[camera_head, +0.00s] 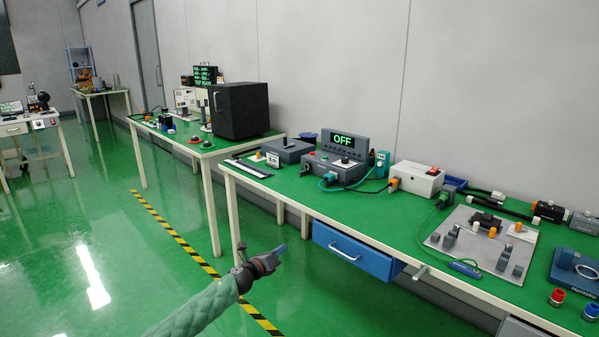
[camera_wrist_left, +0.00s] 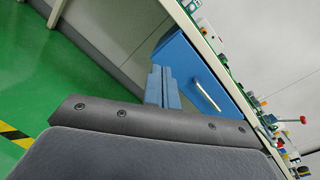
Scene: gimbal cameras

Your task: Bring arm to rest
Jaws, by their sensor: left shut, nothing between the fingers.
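My left arm comes in from the bottom left of the head view, in a green quilted sleeve. My left gripper (camera_head: 279,251) is shut and empty, held in the air over the floor in front of the workbench. Its blue fingers also show in the left wrist view (camera_wrist_left: 163,87), closed together. The gripper is apart from the bench and its blue drawer (camera_head: 352,252), which lies to its right in the head view. My right gripper is not in view.
The green-topped workbench (camera_head: 405,220) carries a control box with an "OFF" display (camera_head: 343,141), a white box (camera_head: 416,178) and a grey fixture plate (camera_head: 482,246). A second table (camera_head: 170,138) holds a black cabinet (camera_head: 240,110). Green floor to the left is clear, with a yellow-black stripe (camera_head: 190,250).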

